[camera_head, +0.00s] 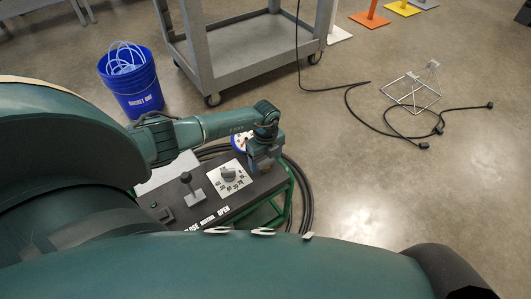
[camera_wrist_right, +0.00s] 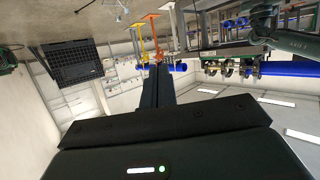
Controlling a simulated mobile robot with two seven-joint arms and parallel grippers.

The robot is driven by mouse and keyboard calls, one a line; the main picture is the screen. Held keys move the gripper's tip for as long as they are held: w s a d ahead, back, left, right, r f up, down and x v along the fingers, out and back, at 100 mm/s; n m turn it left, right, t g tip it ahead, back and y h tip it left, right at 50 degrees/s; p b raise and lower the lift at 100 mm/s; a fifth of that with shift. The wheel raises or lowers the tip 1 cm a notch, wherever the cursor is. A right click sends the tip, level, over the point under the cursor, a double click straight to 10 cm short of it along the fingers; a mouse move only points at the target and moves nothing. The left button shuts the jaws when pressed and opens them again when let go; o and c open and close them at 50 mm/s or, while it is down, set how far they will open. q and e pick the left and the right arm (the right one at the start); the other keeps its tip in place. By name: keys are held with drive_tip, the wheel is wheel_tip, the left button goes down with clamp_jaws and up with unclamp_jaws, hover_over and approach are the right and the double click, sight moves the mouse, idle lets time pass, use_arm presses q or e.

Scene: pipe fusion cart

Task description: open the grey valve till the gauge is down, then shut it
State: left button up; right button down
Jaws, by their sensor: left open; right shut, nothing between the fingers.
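The grey valve (camera_head: 229,174) is a round knob on a white dial plate with printed marks, on top of a dark control panel. The gauge (camera_head: 239,142) is a round white face with a blue rim just behind the panel, partly hidden by my left arm; I cannot make out its reading. My left gripper (camera_head: 262,162) points down at the panel's far right end, to the right of the valve and apart from it; it is open. My right gripper (camera_wrist_right: 160,84) shows only in its wrist view, shut and empty.
A black lever (camera_head: 190,183) stands left of the valve, by lettering including "OPEN". Black hose loops around the green frame (camera_head: 290,205). A blue bucket (camera_head: 130,82) and a grey cart (camera_head: 245,70) stand behind. A wire stand (camera_head: 410,92) and cable lie right; much floor there is clear.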

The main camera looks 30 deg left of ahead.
use_arm(q)
wheel_tip(320, 180, up, 13)
drive_tip(key=p, duration=0.4)
use_arm(e)
drive_tip(key=shift+m+t, duration=0.4)
drive_tip(key=shift+m, duration=0.5)
drive_tip(key=r, duration=0.1)
drive_tip(key=d+r, duration=0.1)
drive_tip(key=r, duration=0.1)
drive_tip(key=s+r, duration=0.1)
drive_tip(key=r, duration=0.1)
drive_tip(key=shift+d, duration=0.4)
use_arm(q)
drive_tip(key=shift+r, duration=0.1)
use_arm(e)
drive_tip(key=shift+f, duration=0.15)
